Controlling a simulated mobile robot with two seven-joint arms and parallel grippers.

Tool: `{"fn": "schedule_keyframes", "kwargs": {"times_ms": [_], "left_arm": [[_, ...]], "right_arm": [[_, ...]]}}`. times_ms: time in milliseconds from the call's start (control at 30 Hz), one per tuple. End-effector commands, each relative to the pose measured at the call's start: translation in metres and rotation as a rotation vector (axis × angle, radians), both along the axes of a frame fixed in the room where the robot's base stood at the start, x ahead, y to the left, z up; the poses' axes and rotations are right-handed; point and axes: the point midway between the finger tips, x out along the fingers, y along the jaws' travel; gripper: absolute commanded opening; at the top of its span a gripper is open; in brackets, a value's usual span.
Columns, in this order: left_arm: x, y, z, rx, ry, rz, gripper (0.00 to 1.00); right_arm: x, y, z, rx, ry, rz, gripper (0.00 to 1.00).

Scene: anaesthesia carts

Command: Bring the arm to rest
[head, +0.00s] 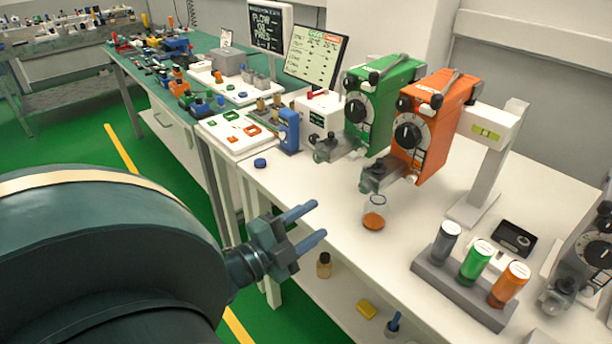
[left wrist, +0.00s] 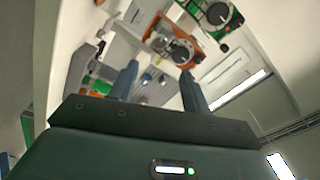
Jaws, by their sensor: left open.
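My left gripper (head: 308,227) is open and empty in the head view. It hangs in front of the white bench's near edge, with its two blue-grey fingers apart and pointing right. In the left wrist view the fingers of the left gripper (left wrist: 160,82) also show apart, with nothing held between them. My left arm (head: 100,255) fills the lower left of the head view. My right gripper is not in view.
On the white bench (head: 320,190) stand a green device (head: 378,100), an orange device (head: 432,125), a small beaker (head: 374,213) and a grey rack (head: 455,290) of coloured cylinders. A lower shelf holds a small bottle (head: 323,266). Green floor is open at left.

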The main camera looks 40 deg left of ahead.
Motion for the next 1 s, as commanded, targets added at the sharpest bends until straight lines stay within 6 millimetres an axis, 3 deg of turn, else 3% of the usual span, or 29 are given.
{"fn": "schedule_keyframes", "kwargs": {"times_ms": [733, 867, 1000], "left_arm": [[-0.007, 0.000, -0.003, -0.014, 0.010, 0.003, 0.48], [-0.007, -0.014, -0.039, -0.194, 0.120, 0.036, 0.48], [-0.015, -0.060, -0.109, -0.542, 0.360, 0.093, 0.48]], "right_arm": [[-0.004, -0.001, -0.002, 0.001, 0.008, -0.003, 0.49], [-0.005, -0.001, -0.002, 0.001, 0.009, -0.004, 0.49], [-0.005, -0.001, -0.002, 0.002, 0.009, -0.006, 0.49]]}}
